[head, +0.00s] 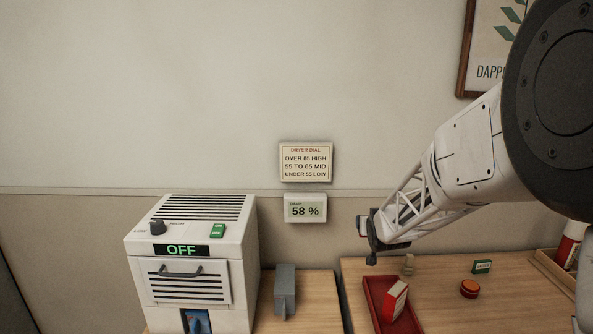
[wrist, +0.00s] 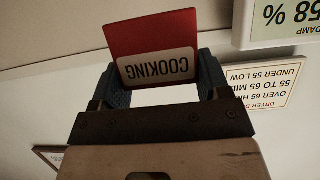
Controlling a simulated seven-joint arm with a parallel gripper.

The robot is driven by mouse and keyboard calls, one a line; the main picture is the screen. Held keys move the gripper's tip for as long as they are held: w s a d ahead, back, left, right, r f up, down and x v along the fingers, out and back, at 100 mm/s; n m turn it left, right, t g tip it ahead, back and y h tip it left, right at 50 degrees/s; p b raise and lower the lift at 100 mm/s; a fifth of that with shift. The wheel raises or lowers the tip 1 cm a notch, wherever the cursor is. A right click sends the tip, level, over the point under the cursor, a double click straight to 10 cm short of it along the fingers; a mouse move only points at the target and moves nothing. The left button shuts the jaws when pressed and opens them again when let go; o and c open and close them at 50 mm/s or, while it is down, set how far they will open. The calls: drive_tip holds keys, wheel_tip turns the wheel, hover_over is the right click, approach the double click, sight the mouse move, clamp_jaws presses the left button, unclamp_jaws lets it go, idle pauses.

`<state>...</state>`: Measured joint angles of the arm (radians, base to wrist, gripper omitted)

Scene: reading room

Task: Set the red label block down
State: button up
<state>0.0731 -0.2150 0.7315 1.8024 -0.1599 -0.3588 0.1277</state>
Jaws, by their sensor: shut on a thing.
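The red label block (wrist: 153,48), with a white label reading COOKING upside down in the wrist view, is between the two dark fingers of my gripper (wrist: 160,88). The fingers are shut on it.
A white dryer (head: 195,235) reading OFF stands at left, with a grey block (head: 285,290) beside it.

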drive_tip(key=w+a+r, duration=0.2)
drive_tip(key=w+a, duration=0.2)
drive_tip(key=w, duration=0.2)
drive_tip(key=shift+w+a, duration=0.2)
drive_tip(key=shift+a, duration=0.2)
idle(0.5)
drive_tip(key=s+d+f+m+h, duration=0.1)
drive_tip(key=s+d+f, duration=0.3)
drive_tip(key=s+d, duration=0.6)
drive_tip(key=s+d+f+m+h, duration=0.15)
drive_tip(key=s+d+f, duration=0.25)
drive_tip(key=s+d, duration=0.5)
drive_tip(key=s+d+f+m+h, duration=0.1)
drive_tip(key=s+f, duration=0.2)
drive_tip(key=s, duration=1)
drive_tip(key=s+d+f+m+g+h, duration=0.1)
drive_tip(key=s+f, duration=0.3)
drive_tip(key=s, duration=0.9)
drive_tip(key=shift+d+f, duration=0.25)
drive_tip(key=shift+d, duration=0.1)
drive_tip(key=shift+w, duration=0.15)
drive_tip(key=w+d, duration=0.3)
drive_tip(key=w, duration=0.4)
drive_tip(key=w+d+f, duration=0.1)
drive_tip(key=w+d, duration=0.3)
drive_tip(key=w, duration=0.3)
drive_tip(key=shift+d+f, duration=0.15)
drive_tip(key=shift+f, duration=0.05)
drive_tip(key=shift+f, duration=0.1)
